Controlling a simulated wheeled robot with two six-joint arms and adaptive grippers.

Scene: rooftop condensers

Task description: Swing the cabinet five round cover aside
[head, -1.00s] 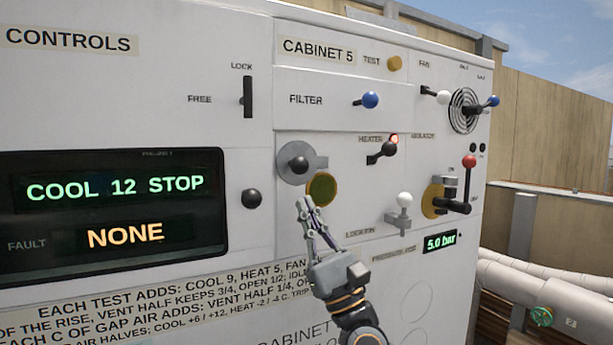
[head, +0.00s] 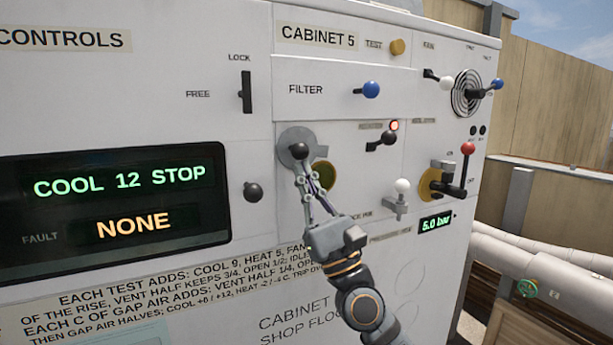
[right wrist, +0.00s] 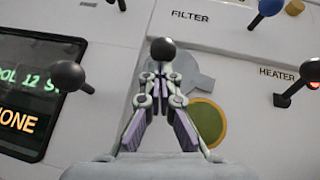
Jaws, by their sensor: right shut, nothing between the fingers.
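The round cover (head: 287,136) is a grey disc with a dark ball knob (head: 299,151), on the front of cabinet five. A green round spot with a yellow rim (head: 327,175) shows uncovered at its lower right. My right gripper (head: 303,174) is shut and empty, with its fingertips at the knob's lower side. In the right wrist view the knob (right wrist: 163,49) stands just beyond the fingertips; I cannot tell whether they touch. The fingers hide part of the cover and of the green spot. My left gripper is not in view.
A black ball lever (head: 253,192) is at the left, beside the dark display (head: 110,205). The heater lever (head: 382,140), a white-knobbed lever (head: 401,190) and a red-knobbed lever (head: 465,165) are at the right. The blue filter knob (head: 370,90) is above.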

